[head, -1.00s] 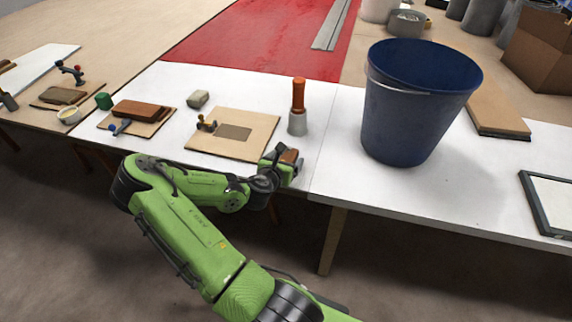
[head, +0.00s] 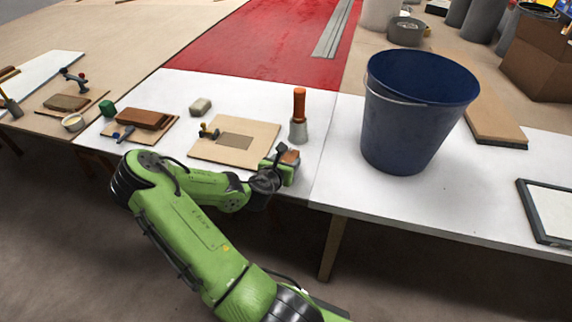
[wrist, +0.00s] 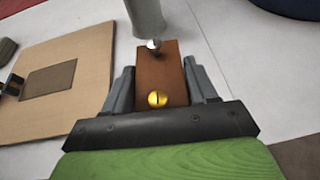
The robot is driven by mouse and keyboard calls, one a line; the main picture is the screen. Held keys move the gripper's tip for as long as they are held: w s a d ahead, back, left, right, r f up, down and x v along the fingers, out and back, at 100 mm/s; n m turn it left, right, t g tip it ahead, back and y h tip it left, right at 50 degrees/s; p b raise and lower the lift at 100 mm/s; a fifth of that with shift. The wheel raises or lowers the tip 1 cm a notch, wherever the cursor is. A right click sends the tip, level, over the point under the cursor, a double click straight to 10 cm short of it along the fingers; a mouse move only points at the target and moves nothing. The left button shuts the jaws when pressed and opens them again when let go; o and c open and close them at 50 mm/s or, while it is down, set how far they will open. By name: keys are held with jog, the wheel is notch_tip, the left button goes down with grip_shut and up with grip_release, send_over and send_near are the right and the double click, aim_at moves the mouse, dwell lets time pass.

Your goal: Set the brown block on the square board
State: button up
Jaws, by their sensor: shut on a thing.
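My gripper (head: 287,164) is shut on a brown block (wrist: 158,78), near the front edge of the white table. In the wrist view the fingers grip the block's two sides; a round brass piece and a silver knob show on it. The head view shows only a little of the block (head: 290,157). The square board (head: 257,133), tan with a darker rectangular patch, lies just left of my gripper. It also fills the left of the wrist view (wrist: 88,100). The block is to the right of the board, not over it.
An orange-handled tool with a grey base (head: 299,128) stands just beyond my gripper. A small clamp (head: 209,132) sits at the board's left edge. A big blue bucket (head: 410,125) stands to the right. Another board (head: 160,133) bears a reddish-brown block (head: 143,118).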

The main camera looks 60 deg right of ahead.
aim_at(284, 160)
notch_tip(284, 160, up, 7)
jog(key=p, duration=0.3)
jog(key=shift+f, duration=0.15)
jog(key=shift+w+a, duration=0.1)
jog(key=shift+w, duration=0.15)
jog(key=w+a+f+n+t+y+p, duration=0.3)
jog(key=w+a+n+t, duration=0.6)
jog(key=w+a, duration=0.9)
jog(key=w+a+r+n+t+y+p, duration=0.1)
jog(key=a+n+y, duration=0.3)
jog(key=a, duration=0.8)
jog(key=w+a+n+t+y+p, duration=0.2)
jog(key=a+y, duration=0.4)
jog(key=a, duration=0.7)
jog(key=shift+w+r+n+t+p, duration=0.35)
jog(key=shift+w+n+p, duration=0.25)
jog(key=shift+n, duration=0.4)
